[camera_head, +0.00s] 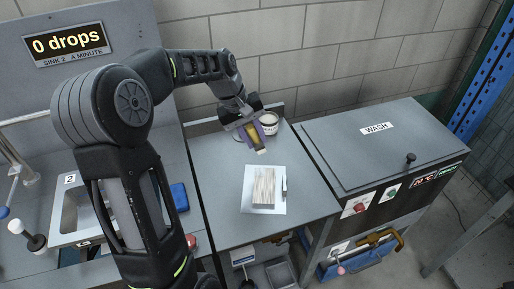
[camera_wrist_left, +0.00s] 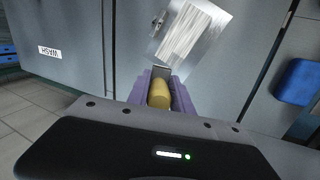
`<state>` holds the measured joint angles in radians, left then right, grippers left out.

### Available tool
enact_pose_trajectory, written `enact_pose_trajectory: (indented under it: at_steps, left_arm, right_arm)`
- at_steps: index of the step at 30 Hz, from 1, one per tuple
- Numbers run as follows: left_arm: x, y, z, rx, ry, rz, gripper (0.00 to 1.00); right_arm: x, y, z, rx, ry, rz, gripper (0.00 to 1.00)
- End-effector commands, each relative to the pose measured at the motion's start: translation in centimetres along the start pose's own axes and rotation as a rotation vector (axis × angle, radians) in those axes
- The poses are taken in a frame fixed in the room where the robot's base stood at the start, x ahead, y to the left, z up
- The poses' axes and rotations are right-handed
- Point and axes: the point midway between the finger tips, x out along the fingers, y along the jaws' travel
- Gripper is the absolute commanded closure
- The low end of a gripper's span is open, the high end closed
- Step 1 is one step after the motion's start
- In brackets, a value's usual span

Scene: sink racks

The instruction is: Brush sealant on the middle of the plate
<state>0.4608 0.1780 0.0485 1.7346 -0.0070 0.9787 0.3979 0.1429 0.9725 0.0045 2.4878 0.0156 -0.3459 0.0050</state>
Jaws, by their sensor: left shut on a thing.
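The plate (camera_head: 264,187) is a pale, streaked rectangle lying on a white sheet (camera_head: 249,204) on the grey counter. It also shows at the top of the left wrist view (camera_wrist_left: 184,38). My left gripper (camera_head: 256,129) is behind the plate, above the counter, with purple fingers shut on a brush. The brush (camera_head: 258,140) has a yellow handle, also in the left wrist view (camera_wrist_left: 159,93), and its pale tip points down toward the plate. The tip appears apart from the plate. A white tub (camera_head: 269,122) with a dark label stands beside the gripper. My right gripper is not in view.
A grey WASH machine (camera_head: 365,155) stands to the right, with a black knob on top. A sink (camera_head: 72,212) and blue sponge-like block (camera_head: 180,197) are left. The wall is close behind.

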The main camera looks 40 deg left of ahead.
Motion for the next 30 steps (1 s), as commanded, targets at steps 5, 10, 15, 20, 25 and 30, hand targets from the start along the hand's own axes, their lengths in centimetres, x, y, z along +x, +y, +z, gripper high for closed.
enact_pose_trajectory:
  at_steps: [5, 10, 15, 20, 25, 30]
  left_arm:
    - [-0.2, 0.1, -0.2, -0.05, 0.004, 0.0, 1.0]
    - [-0.2, 0.1, -0.2, -0.052, 0.004, 0.0, 1.0]
    - [-0.1, 0.0, -0.2, -0.051, 0.004, 0.0, 1.0]
    - [0.8, -0.3, -0.2, -0.052, 0.004, 0.0, 1.0]
    - [2.3, -0.9, -0.2, -0.053, 0.004, 0.0, 1.0]
    - [3.8, -1.4, -0.2, -0.054, 0.003, 0.0, 1.0]
  right_arm:
    - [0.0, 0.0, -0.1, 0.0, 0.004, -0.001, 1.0]
    - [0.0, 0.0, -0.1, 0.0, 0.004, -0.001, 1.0]
    - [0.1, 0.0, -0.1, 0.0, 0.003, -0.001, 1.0]
    - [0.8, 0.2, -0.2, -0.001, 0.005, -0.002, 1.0]
    - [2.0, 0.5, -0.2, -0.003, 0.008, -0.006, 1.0]
    - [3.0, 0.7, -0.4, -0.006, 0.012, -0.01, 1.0]
